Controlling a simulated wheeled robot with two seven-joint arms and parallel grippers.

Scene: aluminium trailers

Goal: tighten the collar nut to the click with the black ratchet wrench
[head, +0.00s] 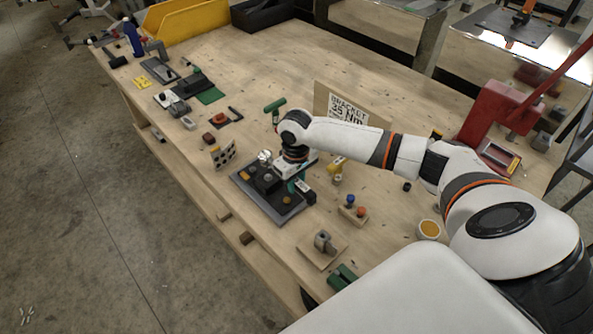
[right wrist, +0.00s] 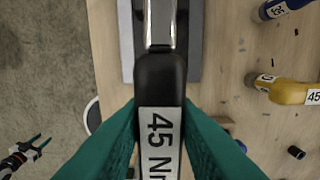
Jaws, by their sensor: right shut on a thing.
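The black ratchet wrench (right wrist: 160,75) has a "45 Nm" label and a chrome shaft in the right wrist view. My right gripper (right wrist: 160,112) is shut on its handle with green fingers on both sides. In the head view this gripper (head: 296,183) is low over the dark fixture plate (head: 284,213), and the labelled wrench handle (head: 305,189) shows beside it. The wrench's working end is out of the wrist view, and I cannot make out the collar nut or whether they touch. My left gripper (right wrist: 42,146) shows small in the wrist view, its green fingers apart, empty over the floor.
A "BRACKET 35 Nm" sign (head: 348,108) stands behind my right forearm. A yellow-handled tool (right wrist: 290,92) and a blue one (right wrist: 274,10) lie right of the wrench. A wooden block with a grey clamp (head: 323,243) sits near the front edge. The bench's back middle is clear.

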